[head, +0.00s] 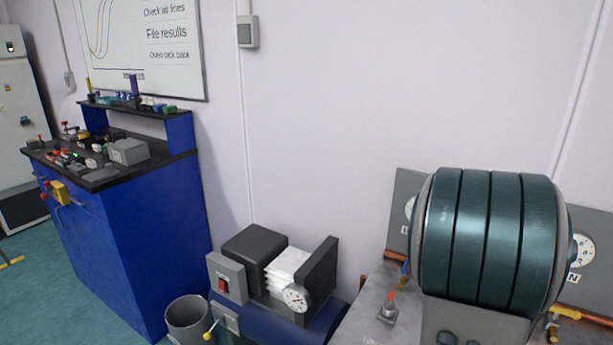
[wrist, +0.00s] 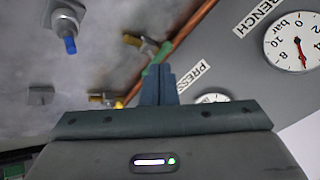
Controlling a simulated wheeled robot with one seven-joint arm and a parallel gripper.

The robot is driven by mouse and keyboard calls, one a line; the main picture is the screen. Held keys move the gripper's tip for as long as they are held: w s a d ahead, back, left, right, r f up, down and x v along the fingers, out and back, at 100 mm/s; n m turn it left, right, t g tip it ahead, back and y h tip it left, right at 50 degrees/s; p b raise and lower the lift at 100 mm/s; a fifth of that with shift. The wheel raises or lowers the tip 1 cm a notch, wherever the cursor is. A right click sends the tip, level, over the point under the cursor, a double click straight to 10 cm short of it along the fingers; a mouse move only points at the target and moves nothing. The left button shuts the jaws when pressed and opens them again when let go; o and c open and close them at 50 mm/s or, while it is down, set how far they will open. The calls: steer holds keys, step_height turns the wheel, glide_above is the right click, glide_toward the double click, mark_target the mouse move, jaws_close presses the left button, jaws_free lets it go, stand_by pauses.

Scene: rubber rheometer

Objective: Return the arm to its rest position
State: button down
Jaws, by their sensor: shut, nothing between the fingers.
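My gripper (wrist: 158,72) shows in the wrist view, its two dark fingers together with nothing between them. The fingers point toward a grey gauge panel (wrist: 215,60) and a copper pipe (wrist: 185,35) at its foot. They overlap the pipe and a green part in the picture. I cannot tell how far they are from these. In the head view my gripper is not visible. The rest position is not marked in either view.

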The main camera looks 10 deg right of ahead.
steer(key=s+a+r+n+y, duration=0.1)
steer(key=s+a+n+y, duration=0.1)
steer(key=a, duration=0.7)
steer(key=s+a+r+n+y, duration=0.1)
steer(key=s+a+n, duration=0.3)
steer(key=a, duration=0.5)
steer(key=s+a+r+n+g+y, duration=0.1)
steer(key=s+a+n+y, duration=0.1)
steer(key=a+n, duration=0.4)
steer(key=s+a, duration=0.1)
steer(key=a, duration=0.2)
steer(key=shift+s+r+n+y, duration=0.15)
steer(key=shift+r+n+y, duration=0.15)
steer(key=shift+n, duration=0.1)
steer(key=c, duration=1.9)
jaws_free()
steer(key=s+a+n+g, duration=0.1)
steer(key=s+a+n, duration=0.3)
steer(key=s, duration=0.3)
steer(key=shift+s+a+n, duration=0.2)
steer(key=shift+a+n, duration=0.15)
steer(key=shift+n, duration=0.05)
steer(key=o, duration=0.4)
steer(key=shift+s+a+f, duration=0.1)
steer(key=shift+s, duration=0.1)
